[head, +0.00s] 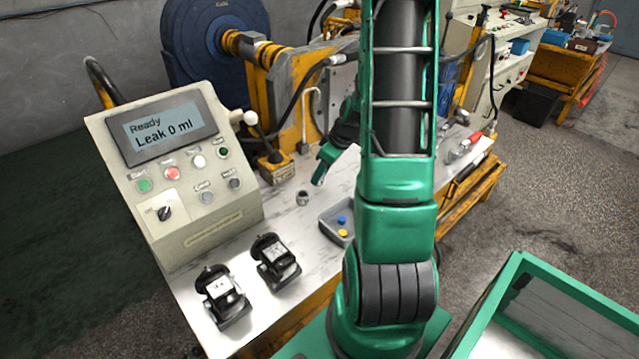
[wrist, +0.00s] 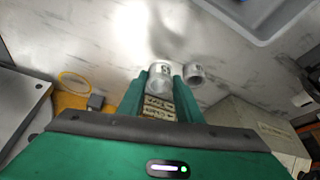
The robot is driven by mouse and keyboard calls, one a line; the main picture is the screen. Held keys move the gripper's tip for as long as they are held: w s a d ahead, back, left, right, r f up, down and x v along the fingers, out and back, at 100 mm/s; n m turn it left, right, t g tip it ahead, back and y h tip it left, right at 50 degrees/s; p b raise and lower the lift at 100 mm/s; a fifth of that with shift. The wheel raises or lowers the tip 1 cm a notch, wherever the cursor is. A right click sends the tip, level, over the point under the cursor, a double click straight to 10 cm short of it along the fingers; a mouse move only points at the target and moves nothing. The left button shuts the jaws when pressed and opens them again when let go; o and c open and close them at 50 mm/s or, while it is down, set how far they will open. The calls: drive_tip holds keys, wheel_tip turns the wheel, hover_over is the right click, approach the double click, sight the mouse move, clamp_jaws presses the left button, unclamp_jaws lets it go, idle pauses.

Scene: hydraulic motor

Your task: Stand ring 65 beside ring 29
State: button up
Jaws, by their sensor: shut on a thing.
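My gripper (wrist: 163,82) is shut on a silvery metal ring (wrist: 160,76), which shows between the green fingertips in the wrist view. A mark on its face is too small to read. A second, smaller-looking grey ring (wrist: 195,74) stands just right of the right finger in the wrist view, close to the held ring. In the head view this other ring (head: 302,198) stands on the pale marbled tabletop, near my gripper (head: 319,178). The numbers are not legible, so I cannot tell which is 65 and which is 29. I cannot tell whether the held ring touches the table.
A grey tray (head: 328,229) with blue and yellow pieces lies right of the standing ring. The control box (head: 195,222) reads "Ready, Leak 0 ml". Two black motor-like units (head: 276,262) (head: 222,296) sit at the front. A yellow fixture (head: 276,168) stands behind.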

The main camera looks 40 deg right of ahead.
sight(324, 177)
drive_tip(key=shift+f, duration=1.9)
drive_tip(key=shift+f, duration=0.1)
drive_tip(key=o, duration=1.2)
drive_tip(key=v, duration=1.2)
drive_tip(key=s+a+r+m+g, duration=0.1)
drive_tip(key=s+a+r+m, duration=0.2)
drive_tip(key=s+a+r, duration=0.1)
drive_tip(key=s+a+r+m+g, duration=0.1)
drive_tip(key=s+a+r+m, duration=0.2)
drive_tip(key=s+a, duration=0.4)
drive_tip(key=s+a+r+m+g+h, duration=0.1)
drive_tip(key=s+a+r+m+g, duration=0.1)
drive_tip(key=s, duration=0.7)
drive_tip(key=shift+a+r+m, duration=0.35)
drive_tip(key=shift+a+r, duration=0.3)
drive_tip(key=shift+a, duration=0.2)
drive_tip(key=shift+a+r+m, duration=0.35)
drive_tip(key=shift+a+r, duration=0.35)
drive_tip(key=shift+a, duration=0.15)
